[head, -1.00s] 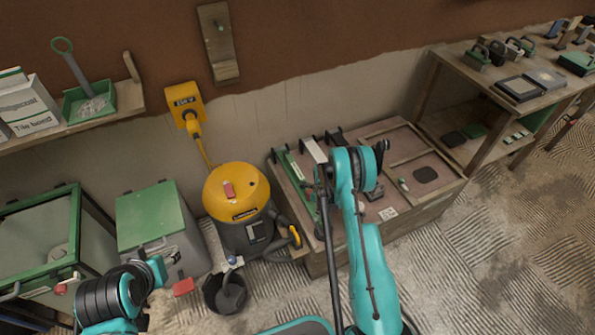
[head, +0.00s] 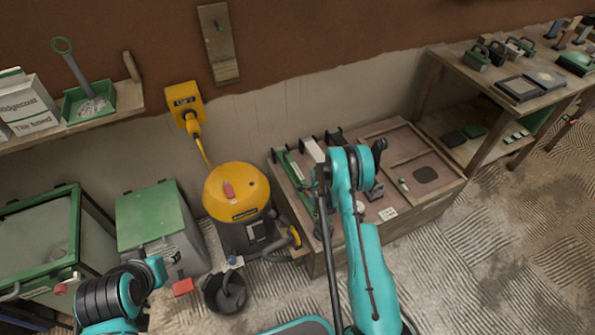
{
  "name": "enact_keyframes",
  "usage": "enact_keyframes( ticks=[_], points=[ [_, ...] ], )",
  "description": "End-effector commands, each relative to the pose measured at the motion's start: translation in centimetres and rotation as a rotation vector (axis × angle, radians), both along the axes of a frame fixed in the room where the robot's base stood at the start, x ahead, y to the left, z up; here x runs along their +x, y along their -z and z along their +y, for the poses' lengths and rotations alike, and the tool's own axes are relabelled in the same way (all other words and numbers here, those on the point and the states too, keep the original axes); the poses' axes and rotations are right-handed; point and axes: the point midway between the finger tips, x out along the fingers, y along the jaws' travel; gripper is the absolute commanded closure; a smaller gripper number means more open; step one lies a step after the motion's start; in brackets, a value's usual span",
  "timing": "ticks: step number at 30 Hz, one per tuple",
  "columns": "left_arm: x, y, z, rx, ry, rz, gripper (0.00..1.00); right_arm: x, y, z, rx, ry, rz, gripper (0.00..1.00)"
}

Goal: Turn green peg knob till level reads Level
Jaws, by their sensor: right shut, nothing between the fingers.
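No level reading is legible. My right gripper (head: 379,149) is dark, small and partly hidden by my teal arm. It is over the bench, left of and behind the bench peg, apart from it, shut and empty. My left arm is at lower left by the grey bin; its gripper (head: 171,258) is too unclear to judge.
A yellow vacuum (head: 238,194) and black bucket (head: 225,292) stand left of the bench. A green-lidded grey bin (head: 155,217) is farther left. A wooden shelf (head: 540,88) with tools is at right.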

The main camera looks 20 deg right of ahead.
Motion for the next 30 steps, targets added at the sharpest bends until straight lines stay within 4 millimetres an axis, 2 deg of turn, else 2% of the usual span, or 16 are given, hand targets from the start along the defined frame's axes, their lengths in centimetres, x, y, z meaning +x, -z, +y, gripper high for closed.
enact_keyframes(
  ticks=[15,30],
  points=[
    [0.0,0.0,0.0,0.000,0.000,0.000,0.52,-1.0,0.0,1.1,0.001,0.000,-0.001,1.00],
    [0.0,0.0,0.0,0.000,0.000,0.000,0.52,-1.2,0.0,1.2,0.000,0.000,0.000,1.00]
  ],
)
